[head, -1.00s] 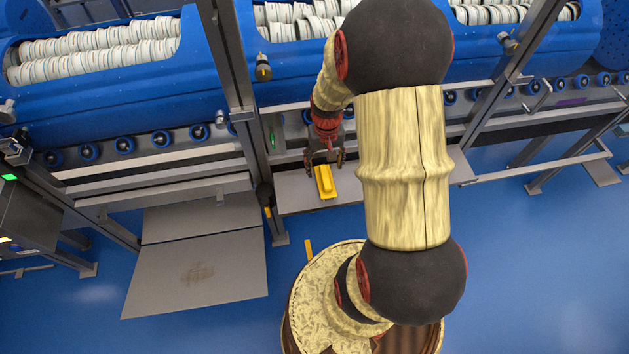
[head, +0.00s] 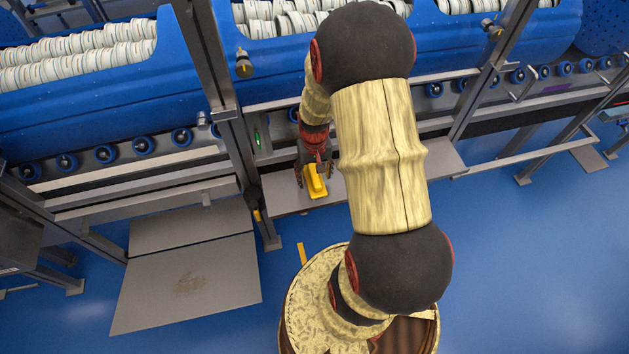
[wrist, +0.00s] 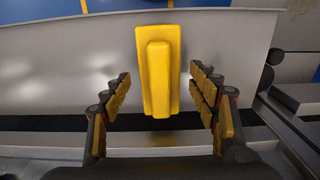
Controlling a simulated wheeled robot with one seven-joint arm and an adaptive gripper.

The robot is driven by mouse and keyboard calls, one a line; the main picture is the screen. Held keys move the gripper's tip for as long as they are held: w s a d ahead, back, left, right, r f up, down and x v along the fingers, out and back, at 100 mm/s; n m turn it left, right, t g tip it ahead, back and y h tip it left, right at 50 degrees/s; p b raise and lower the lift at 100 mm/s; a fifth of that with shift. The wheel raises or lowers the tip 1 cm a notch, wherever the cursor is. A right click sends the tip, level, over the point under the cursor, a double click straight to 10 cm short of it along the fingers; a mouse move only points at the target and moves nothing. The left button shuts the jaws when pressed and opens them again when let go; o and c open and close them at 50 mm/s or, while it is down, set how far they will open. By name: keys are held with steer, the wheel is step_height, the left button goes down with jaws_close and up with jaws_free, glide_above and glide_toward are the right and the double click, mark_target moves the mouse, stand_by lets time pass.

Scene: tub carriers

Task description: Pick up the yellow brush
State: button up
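The yellow brush (head: 316,182) lies on a grey metal shelf (head: 284,195) below the blue machine. In the wrist view the brush (wrist: 158,70) shows as a flat yellow block with a raised ridge, its long side pointing away from my gripper. My gripper (wrist: 160,88) is open, with one finger on each side of the brush's near part. Gaps show between both fingers and the brush, and nothing is held. In the head view my gripper (head: 313,176) is just above the brush and partly covers it.
Blue tubs (head: 75,95) filled with white rings stand behind the shelf, above a row of rollers (head: 105,154). A grey upright post (head: 232,120) stands left of my gripper. A grey floor plate (head: 188,283) lies at lower left. Blue floor (head: 540,260) is open at right.

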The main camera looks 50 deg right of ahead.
steer(key=c, duration=1.3)
steer(key=shift+r, duration=0.1)
